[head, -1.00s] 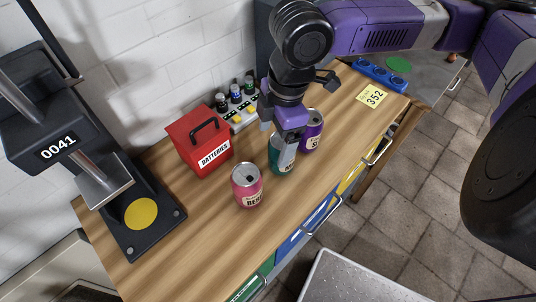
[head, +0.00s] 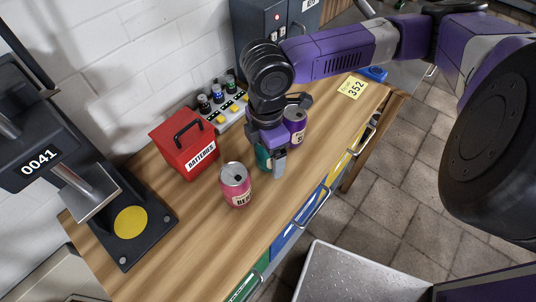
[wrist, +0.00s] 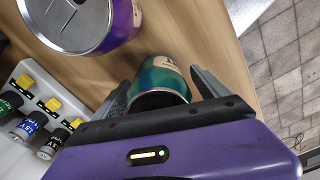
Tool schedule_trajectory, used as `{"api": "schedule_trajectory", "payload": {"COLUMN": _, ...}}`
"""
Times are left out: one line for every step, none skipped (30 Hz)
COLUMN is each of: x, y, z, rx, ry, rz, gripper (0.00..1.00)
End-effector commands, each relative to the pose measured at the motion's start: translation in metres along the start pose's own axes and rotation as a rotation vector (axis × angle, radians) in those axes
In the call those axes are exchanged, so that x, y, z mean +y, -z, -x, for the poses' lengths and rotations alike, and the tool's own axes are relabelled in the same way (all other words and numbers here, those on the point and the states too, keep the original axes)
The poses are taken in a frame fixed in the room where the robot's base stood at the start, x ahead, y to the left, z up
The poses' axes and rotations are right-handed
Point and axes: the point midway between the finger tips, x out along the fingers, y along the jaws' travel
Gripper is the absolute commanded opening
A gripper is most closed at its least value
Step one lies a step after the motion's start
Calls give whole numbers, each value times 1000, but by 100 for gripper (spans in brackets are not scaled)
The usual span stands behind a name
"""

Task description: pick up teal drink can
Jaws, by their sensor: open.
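The teal drink can (head: 262,157) stands on the wooden workbench, mostly hidden behind my gripper in the head view. In the wrist view the teal can (wrist: 163,78) lies between the two fingers. My gripper (head: 272,160) is over the can, pointing down, with its fingers apart. In the wrist view my gripper (wrist: 160,88) has one finger on each side of the can. I cannot tell whether either finger touches it.
A purple can (head: 296,127) stands close behind the teal one, also large in the wrist view (wrist: 80,22). A pink can (head: 236,184) stands in front left.

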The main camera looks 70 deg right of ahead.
Motion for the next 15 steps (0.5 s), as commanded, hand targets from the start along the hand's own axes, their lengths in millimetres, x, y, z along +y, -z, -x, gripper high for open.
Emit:
{"api": "schedule_trajectory", "payload": {"x": 0, "y": 0, "z": -4, "rx": -1, "ry": 0, "rz": -1, "gripper": 85}}
{"api": "schedule_trajectory", "payload": {"x": 0, "y": 0, "z": -5, "rx": 0, "ry": 0, "rz": -1, "gripper": 85}}
{"api": "schedule_trajectory", "payload": {"x": 0, "y": 0, "z": -6, "rx": 0, "ry": -1, "rz": -1, "gripper": 85}}
{"api": "schedule_trajectory", "payload": {"x": 0, "y": 0, "z": -6, "rx": 0, "ry": -1, "rz": 0, "gripper": 85}}
{"api": "schedule_trajectory", "payload": {"x": 0, "y": 0, "z": -6, "rx": 0, "ry": -1, "rz": 0, "gripper": 85}}
{"api": "schedule_trajectory", "payload": {"x": 0, "y": 0, "z": -6, "rx": 0, "ry": -1, "rz": 0, "gripper": 85}}
{"api": "schedule_trajectory", "payload": {"x": 0, "y": 0, "z": -6, "rx": 0, "ry": -1, "rz": 0, "gripper": 85}}
{"api": "schedule_trajectory", "payload": {"x": 0, "y": 0, "z": -6, "rx": 0, "ry": -1, "rz": 0, "gripper": 85}}
{"api": "schedule_trajectory", "payload": {"x": 0, "y": 0, "z": -6, "rx": 0, "ry": -1, "rz": 0, "gripper": 85}}
{"api": "schedule_trajectory", "payload": {"x": 0, "y": 0, "z": -6, "rx": 0, "ry": -1, "rz": 0, "gripper": 79}}
{"api": "schedule_trajectory", "payload": {"x": 0, "y": 0, "z": -6, "rx": 0, "ry": -1, "rz": 0, "gripper": 73}}
{"api": "schedule_trajectory", "payload": {"x": 0, "y": 0, "z": -6, "rx": 0, "ry": -1, "rz": 0, "gripper": 65}}
{"api": "schedule_trajectory", "payload": {"x": 0, "y": 0, "z": -6, "rx": 0, "ry": -1, "rz": 0, "gripper": 59}}
{"api": "schedule_trajectory", "payload": {"x": 0, "y": 0, "z": -6, "rx": 0, "ry": -1, "rz": 0, "gripper": 53}}
{"api": "schedule_trajectory", "payload": {"x": 0, "y": 0, "z": -6, "rx": 0, "ry": -1, "rz": 0, "gripper": 45}}
